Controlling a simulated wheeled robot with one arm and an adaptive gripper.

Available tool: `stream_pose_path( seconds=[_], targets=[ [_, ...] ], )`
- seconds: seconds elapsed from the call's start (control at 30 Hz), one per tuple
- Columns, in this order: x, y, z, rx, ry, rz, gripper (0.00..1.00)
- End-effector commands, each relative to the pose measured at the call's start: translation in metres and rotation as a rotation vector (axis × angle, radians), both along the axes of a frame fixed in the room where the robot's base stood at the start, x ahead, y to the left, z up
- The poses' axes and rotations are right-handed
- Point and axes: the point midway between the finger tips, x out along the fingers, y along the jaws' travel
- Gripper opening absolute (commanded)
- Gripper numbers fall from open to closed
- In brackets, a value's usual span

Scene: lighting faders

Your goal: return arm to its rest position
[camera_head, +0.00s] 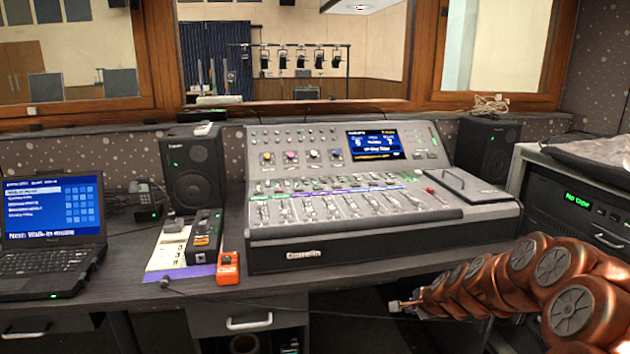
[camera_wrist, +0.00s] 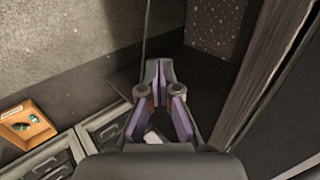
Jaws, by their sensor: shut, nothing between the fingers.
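My gripper (camera_head: 397,306) is at the end of my copper-coloured arm, which reaches in from the right in the head view. It is in front of the desk edge, below the right part of the lighting console (camera_head: 350,200). In the wrist view the two purple-sided fingers (camera_wrist: 164,92) come close together with nothing seen held between them. The wrist camera looks down past dark furniture under the desk. The gripper touches no object that I can make out.
A laptop (camera_head: 50,230), an orange box (camera_head: 228,268) and a speaker (camera_head: 193,175) stand on the desk left of the console. A rack unit (camera_head: 590,205) is at the right near my arm. A drawer handle (camera_head: 249,322) projects below the desk. A wooden tray (camera_wrist: 25,125) shows in the wrist view.

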Motion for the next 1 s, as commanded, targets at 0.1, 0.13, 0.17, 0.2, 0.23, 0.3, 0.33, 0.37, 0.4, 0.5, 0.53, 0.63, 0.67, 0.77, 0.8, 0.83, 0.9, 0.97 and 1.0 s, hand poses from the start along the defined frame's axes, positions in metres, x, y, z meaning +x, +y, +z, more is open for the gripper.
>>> stream_pose_path(
  seconds=[0.1,0.13,0.17,0.2,0.23,0.3,0.33,0.37,0.4,0.5,0.53,0.63,0.67,0.77,0.8,0.83,0.9,0.97,1.0],
  targets=[
    [-0.028,0.038,0.052,-0.041,0.027,0.159,0.00],
    [-0.037,0.046,0.061,-0.052,0.034,0.197,0.00],
    [-0.045,0.055,0.069,-0.062,0.045,0.238,0.00],
    [-0.056,0.064,0.081,-0.077,0.054,0.286,0.00],
    [-0.065,0.071,0.091,-0.091,0.060,0.323,0.00],
    [-0.087,0.085,0.110,-0.122,0.083,0.409,0.00],
    [-0.097,0.090,0.118,-0.135,0.093,0.445,0.00],
    [-0.107,0.096,0.126,-0.148,0.102,0.482,0.00],
    [-0.121,0.102,0.136,-0.166,0.118,0.529,0.00],
    [-0.156,0.114,0.160,-0.213,0.152,0.641,0.00],
    [-0.167,0.117,0.168,-0.228,0.163,0.673,0.00],
    [-0.204,0.123,0.189,-0.278,0.204,0.779,0.00],
    [-0.215,0.124,0.195,-0.291,0.216,0.810,0.00],
    [-0.253,0.126,0.215,-0.336,0.263,0.907,0.00],
    [-0.269,0.125,0.223,-0.353,0.285,0.945,0.00],
    [-0.280,0.124,0.228,-0.366,0.299,0.971,0.00],
    [-0.307,0.122,0.242,-0.396,0.334,1.032,0.00],
    [-0.330,0.118,0.252,-0.419,0.368,1.082,0.00],
    [-0.346,0.116,0.259,-0.434,0.392,1.113,0.00]
  ],
)
